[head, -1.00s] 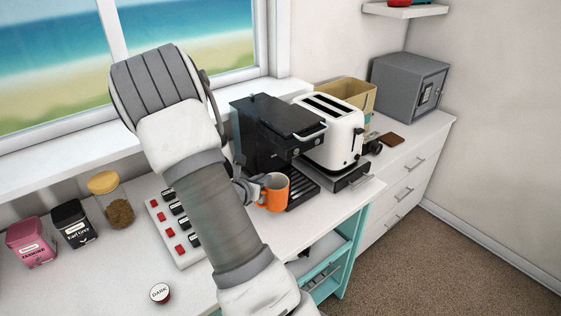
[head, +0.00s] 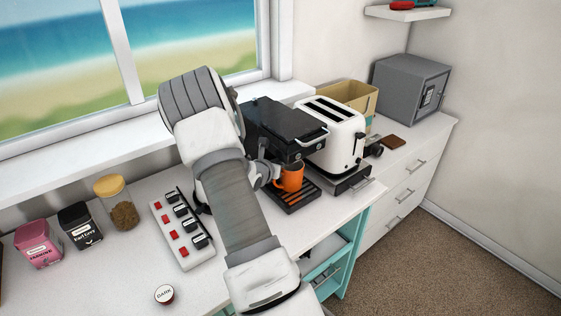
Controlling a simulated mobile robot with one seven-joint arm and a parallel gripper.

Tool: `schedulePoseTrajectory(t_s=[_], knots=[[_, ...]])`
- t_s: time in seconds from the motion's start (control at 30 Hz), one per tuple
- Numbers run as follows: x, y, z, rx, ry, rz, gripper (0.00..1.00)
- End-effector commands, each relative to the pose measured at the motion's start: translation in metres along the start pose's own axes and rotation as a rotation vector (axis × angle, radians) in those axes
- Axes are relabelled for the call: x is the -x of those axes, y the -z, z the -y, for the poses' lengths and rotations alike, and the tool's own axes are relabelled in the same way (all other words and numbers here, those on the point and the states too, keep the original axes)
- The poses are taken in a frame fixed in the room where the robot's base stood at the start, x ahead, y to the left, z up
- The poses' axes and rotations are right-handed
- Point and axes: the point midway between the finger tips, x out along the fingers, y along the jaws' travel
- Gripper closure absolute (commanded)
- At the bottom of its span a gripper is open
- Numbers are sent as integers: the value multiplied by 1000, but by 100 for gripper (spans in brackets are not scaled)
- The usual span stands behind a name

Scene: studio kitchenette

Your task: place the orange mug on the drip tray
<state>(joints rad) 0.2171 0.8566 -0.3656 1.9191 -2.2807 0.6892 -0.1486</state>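The orange mug (head: 291,178) is upright over the back part of the black drip tray (head: 297,201), under the front of the black coffee machine (head: 287,128). An orange reflection shows on the tray's slats. I cannot tell whether the mug touches the tray or hangs just above it. My gripper (head: 273,174) is at the mug's left side, by its handle. My arm hides most of the gripper, and its fingers are too small and covered to show whether they are closed on the handle.
A white toaster (head: 333,138) stands close to the right of the coffee machine. A power strip (head: 181,229) lies left of my arm. A jar (head: 118,203), two tea tins (head: 80,226) and a round pod (head: 164,294) are further left.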

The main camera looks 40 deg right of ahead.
Motion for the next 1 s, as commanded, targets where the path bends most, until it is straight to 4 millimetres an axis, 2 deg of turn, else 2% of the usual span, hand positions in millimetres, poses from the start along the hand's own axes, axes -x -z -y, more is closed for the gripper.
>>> schedulePoseTrajectory(t_s=[0.03,0.17,0.2,0.57,0.67,1.0], knots=[[0,0,0,0,0,0,84],[0,0,0,0,0,0,60],[0,0,0,0,0,0,58],[5,0,0,0,-1,0,58],[17,0,-1,0,-2,1,58],[84,0,-1,-1,-4,0,58]])
